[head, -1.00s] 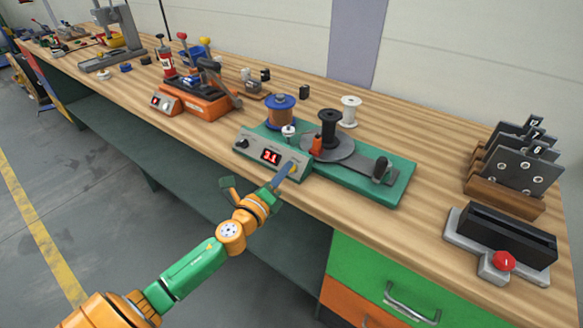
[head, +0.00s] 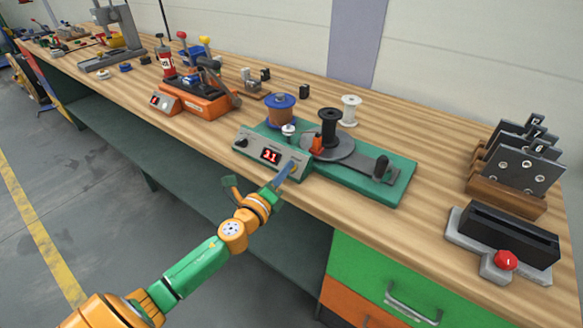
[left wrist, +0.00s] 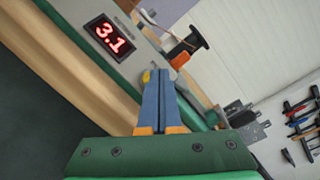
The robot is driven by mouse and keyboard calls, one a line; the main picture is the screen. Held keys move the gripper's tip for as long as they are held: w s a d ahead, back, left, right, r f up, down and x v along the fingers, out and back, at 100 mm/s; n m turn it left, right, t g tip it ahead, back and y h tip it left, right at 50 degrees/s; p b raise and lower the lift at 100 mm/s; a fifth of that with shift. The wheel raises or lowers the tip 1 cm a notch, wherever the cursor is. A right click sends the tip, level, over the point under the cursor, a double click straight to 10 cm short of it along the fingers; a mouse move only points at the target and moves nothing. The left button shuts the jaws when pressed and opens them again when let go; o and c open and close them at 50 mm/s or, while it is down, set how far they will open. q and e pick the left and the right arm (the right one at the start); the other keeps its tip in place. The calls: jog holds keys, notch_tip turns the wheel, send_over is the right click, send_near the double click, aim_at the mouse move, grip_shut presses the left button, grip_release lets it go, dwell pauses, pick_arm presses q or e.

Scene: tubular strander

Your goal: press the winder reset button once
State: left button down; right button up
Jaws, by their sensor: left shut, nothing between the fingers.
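The winder (head: 398,186) stands on the bench, with a green base and a grey control box (head: 250,150) at its front left. The box's red display (head: 270,156) reads 3.1, and the left wrist view also shows this display (left wrist: 109,35). A yellow button (left wrist: 147,76) sits on the panel beyond the display, partly hidden by my fingertips. My left gripper (head: 292,163) is shut and empty, its blue fingers (left wrist: 159,80) pointing at the panel. Its tips are at or very near the button; I cannot tell whether they touch. My right gripper is not in view.
The winder carries a blue-flanged copper spool (head: 280,112) and a black spool (head: 328,128). A white spool (head: 350,108) stands behind. An orange-based device (head: 205,103) is at left. A black slotted block with a red button (head: 506,260) is at right. Bare bench lies between.

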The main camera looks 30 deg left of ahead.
pick_arm(q)
jog(key=shift+w+f+b, duration=0.25)
jog(key=shift+b, duration=0.05)
dwell(0.6)
jog(key=shift+r, duration=0.1)
jog(key=shift+s+r+p, duration=0.45)
jog(key=shift+s+p, duration=0.1)
jog(key=shift+p, duration=0.05)
jog(key=shift+r, duration=0.1)
jog(key=shift+s+r+p, duration=0.2)
jog(key=shift+r+p, duration=0.1)
jog(key=shift+p, duration=0.15)
jog(key=s+r+p, duration=0.2)
jog(key=s, duration=0.1)
jog(key=shift+a+r, duration=0.15)
jog(key=shift+r, duration=0.25)
